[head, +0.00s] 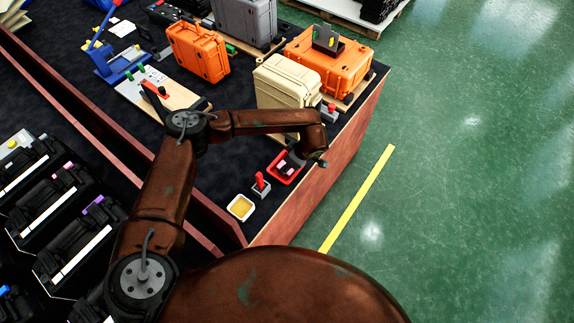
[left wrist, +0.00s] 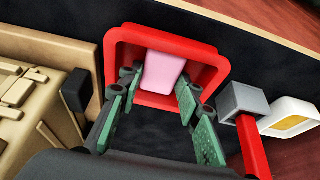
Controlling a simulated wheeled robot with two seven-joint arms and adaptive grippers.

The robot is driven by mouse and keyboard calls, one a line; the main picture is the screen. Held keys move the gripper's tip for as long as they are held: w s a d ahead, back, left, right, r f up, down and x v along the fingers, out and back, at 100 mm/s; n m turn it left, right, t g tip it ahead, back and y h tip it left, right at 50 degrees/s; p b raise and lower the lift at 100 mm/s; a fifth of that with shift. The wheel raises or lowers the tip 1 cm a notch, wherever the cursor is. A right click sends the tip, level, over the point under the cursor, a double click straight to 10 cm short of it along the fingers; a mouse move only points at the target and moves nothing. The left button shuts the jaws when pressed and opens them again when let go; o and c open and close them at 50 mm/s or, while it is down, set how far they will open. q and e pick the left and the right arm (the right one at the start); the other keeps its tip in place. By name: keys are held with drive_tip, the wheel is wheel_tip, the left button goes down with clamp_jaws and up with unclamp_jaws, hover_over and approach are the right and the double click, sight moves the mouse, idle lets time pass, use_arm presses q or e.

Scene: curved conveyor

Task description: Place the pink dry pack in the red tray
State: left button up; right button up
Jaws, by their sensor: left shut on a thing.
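The red tray (head: 271,170) lies on the dark table top near its right edge in the head view. It also shows at the top middle of the left wrist view (left wrist: 113,50). The pink dry pack (left wrist: 164,70) is between the green fingers of my left gripper (left wrist: 160,88), over or inside the tray; I cannot tell whether it touches the tray floor. My left gripper is shut on it. In the head view my left gripper (head: 290,160) points down at the tray and hides part of it. My right gripper is in neither view.
A beige case (head: 287,82) stands behind the tray. Beside the tray are a small grey block with a red handle (head: 262,186) and a white-rimmed yellow dish (head: 241,207). Orange cases (head: 330,60) stand further back. A wooden table edge (head: 325,180) is close on the right.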

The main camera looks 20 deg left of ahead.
use_arm(q)
drive_tip(key=o, duration=0.7)
drive_tip(key=shift+c, duration=0.2)
drive_tip(key=p+v, duration=0.1)
drive_tip(key=v, duration=1.1)
